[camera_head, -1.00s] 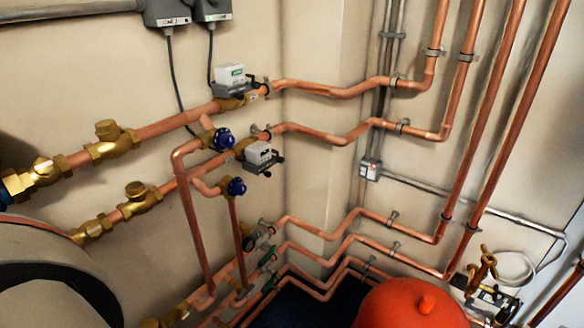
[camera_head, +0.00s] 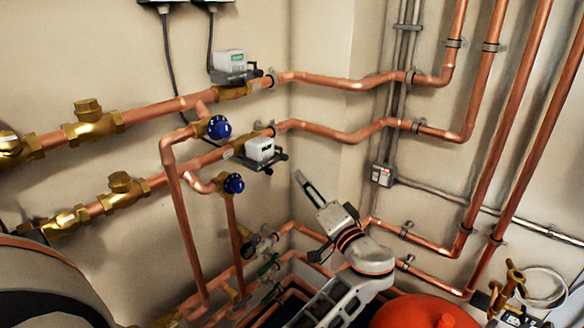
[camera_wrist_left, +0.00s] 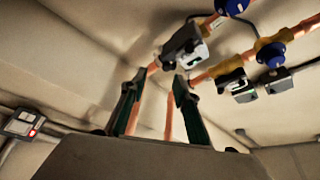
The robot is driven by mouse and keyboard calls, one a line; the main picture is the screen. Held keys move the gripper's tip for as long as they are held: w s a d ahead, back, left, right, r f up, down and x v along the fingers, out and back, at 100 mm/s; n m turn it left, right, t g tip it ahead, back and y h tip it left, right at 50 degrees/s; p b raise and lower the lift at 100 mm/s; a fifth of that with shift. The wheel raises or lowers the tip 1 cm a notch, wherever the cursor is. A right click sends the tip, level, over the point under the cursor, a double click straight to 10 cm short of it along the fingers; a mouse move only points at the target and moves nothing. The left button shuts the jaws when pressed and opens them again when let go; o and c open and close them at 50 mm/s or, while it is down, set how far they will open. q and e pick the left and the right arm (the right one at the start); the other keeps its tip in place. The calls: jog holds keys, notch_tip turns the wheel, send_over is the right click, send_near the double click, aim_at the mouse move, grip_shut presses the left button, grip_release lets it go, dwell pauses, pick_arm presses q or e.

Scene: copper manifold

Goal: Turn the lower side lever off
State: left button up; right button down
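The lower grey valve box (camera_head: 259,149) sits on the second copper pipe, with a small dark lever (camera_head: 279,157) at its right side; how the lever is set is too small to tell. A similar upper box (camera_head: 229,62) sits on the pipe above. My left gripper (camera_head: 299,178) points up in front of the wall, right of and below the lower box, apart from it. In the left wrist view, its two dark green fingers (camera_wrist_left: 158,82) stand apart with nothing between them, and two grey boxes show beyond the fingertips. My right gripper is not in view.
Blue round valve knobs (camera_head: 219,127) and a lower one (camera_head: 233,184) are left of the boxes. Green-handled valves (camera_head: 268,267) sit on low pipes. A red tank (camera_head: 425,312) stands at the bottom right.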

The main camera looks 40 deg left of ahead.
aim_at(286, 160)
pick_arm(q)
jog(key=shift+g+y, duration=0.3)
jog(key=x, duration=0.3)
jog(key=r+x, duration=0.1)
jog(key=x, duration=0.2)
jog(key=shift+a+r+p, duration=0.2)
jog(key=shift+p, duration=0.2)
jog(key=shift+w+a, duration=0.3)
jog(key=shift+a, duration=0.25)
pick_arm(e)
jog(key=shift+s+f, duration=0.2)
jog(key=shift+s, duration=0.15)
pick_arm(q)
grip_shut()
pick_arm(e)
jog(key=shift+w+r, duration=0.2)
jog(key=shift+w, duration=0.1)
